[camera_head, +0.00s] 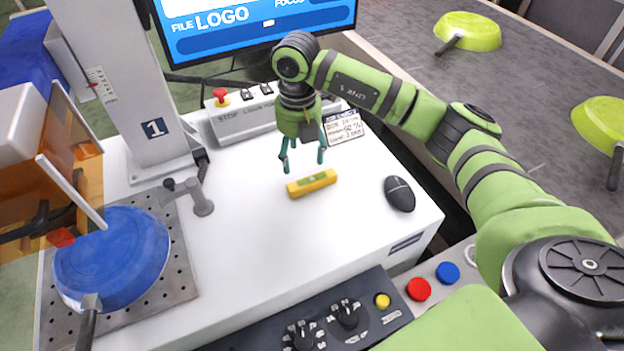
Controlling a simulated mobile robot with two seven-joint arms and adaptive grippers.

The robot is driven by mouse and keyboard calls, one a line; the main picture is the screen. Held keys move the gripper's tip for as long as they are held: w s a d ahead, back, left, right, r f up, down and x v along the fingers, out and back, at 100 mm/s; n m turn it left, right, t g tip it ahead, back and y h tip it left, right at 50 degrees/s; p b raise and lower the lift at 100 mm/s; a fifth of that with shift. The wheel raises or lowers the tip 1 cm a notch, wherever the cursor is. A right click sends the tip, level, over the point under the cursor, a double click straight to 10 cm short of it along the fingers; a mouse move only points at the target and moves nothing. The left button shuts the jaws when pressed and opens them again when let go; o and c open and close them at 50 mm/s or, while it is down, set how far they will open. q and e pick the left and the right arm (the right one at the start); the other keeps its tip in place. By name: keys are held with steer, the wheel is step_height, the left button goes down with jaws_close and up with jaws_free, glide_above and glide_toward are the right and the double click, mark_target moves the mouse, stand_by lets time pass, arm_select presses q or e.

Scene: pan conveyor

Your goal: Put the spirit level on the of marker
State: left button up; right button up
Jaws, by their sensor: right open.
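The spirit level (312,184) is a short yellow bar with a green vial window. It lies flat on the white worktop in the middle of the head view. My right gripper (303,166) is open and empty, pointing down just above and behind the spirit level, apart from it. My right arm comes in from the right. I cannot make out the marker named in the task. A small white printed card (342,128) lies behind the gripper, partly hidden by it. My left gripper does not show.
A blue pan (113,258) sits on a perforated plate at left, beside a white column. A black mouse (399,194) lies at right. A control box (243,118) and monitor (262,36) stand behind. Green pans (470,31) are on the grey conveyor.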

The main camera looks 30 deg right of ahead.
mark_target(298, 181)
steer(key=m, duration=0.3)
steer(key=f+m, duration=0.1)
steer(key=m, duration=0.1)
steer(key=shift+w+a, duration=0.1)
steer(key=shift+a, duration=0.2)
steer(key=m, duration=0.4)
steer(key=f+m, duration=0.1)
steer(key=shift+a+m+p, duration=0.25)
steer(key=shift+m+p, duration=0.15)
steer(key=shift+f, duration=0.6)
step_height(298, 181, down, 6)
steer(key=shift+d+r+p, duration=0.1)
steer(key=shift+d+p, duration=0.05)
steer(key=shift+p, duration=0.75)
jaws_close()
